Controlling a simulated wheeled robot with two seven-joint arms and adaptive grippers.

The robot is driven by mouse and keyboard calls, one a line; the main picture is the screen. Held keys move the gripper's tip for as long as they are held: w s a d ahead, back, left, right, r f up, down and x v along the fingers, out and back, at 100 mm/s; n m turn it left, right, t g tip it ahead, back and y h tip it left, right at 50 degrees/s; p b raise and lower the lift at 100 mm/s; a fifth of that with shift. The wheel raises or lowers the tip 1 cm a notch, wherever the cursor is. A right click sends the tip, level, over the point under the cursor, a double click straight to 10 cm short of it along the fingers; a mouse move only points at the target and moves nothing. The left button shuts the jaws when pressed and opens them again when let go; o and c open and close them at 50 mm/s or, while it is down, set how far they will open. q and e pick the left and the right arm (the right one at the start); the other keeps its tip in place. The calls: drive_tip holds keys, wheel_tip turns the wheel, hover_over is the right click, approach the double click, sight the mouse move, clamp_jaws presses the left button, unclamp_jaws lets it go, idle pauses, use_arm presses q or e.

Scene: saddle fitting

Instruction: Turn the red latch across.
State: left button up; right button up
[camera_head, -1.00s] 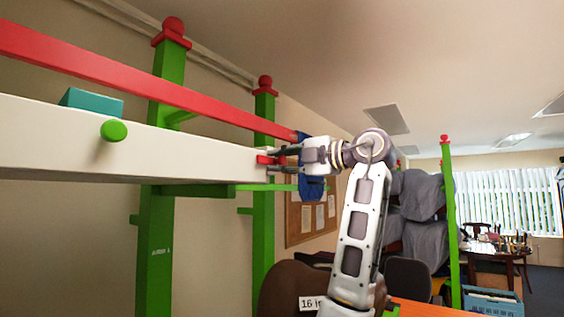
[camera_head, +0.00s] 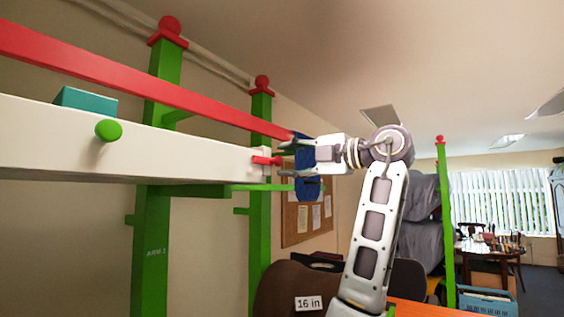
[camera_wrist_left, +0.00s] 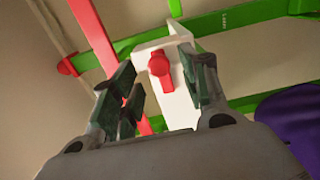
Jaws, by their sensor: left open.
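The red latch (camera_head: 264,160) sits on the end of the white beam (camera_head: 200,150). In the left wrist view the latch (camera_wrist_left: 160,68) shows as a round red hub with a short arm pointing down the picture, on the white end face. My left gripper (camera_head: 284,160) is open and empty, just off the beam end, its fingers facing the latch. In the wrist view the latch lies between and beyond the two fingers (camera_wrist_left: 163,88), and I see no contact. My right gripper is not in view.
A red rail (camera_head: 150,85) runs above the beam, close to the upper finger. Green posts (camera_head: 152,240) and a green bar (camera_head: 225,189) stand below and behind. A blue object (camera_head: 308,180) is behind my gripper. A brown saddle-like form (camera_head: 285,290) with a "16 in" label is below.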

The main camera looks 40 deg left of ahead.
use_arm(q)
drive_tip(key=d, duration=0.8)
drive_tip(key=shift+w, duration=0.4)
